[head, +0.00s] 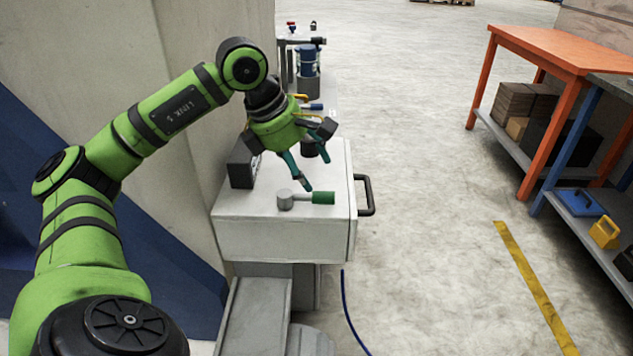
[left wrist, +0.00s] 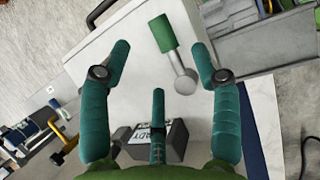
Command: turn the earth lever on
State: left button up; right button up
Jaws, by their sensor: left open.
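The lever has a green handle (head: 323,198) and a round grey hub (head: 285,199). It lies across the top of a white cabinet (head: 235,220), with the handle pointing right in the head view. In the left wrist view the green handle (left wrist: 162,33) and grey hub (left wrist: 185,82) show between and beyond the teal fingers. My left gripper (head: 317,174) is open and empty above the cabinet top, just behind the handle in the head view. Its spread fingers show in the left wrist view (left wrist: 161,52). I see no contact with the lever. My right gripper is not in view.
A dark box (head: 243,165) with a lettered face (left wrist: 140,137) stands behind the lever on the cabinet. A black handle (head: 368,195) juts from the cabinet's right side. A wall stands at left; an orange table (head: 560,45) is far right.

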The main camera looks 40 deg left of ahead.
pick_arm(q)
jog(key=shift+v, duration=2.3)
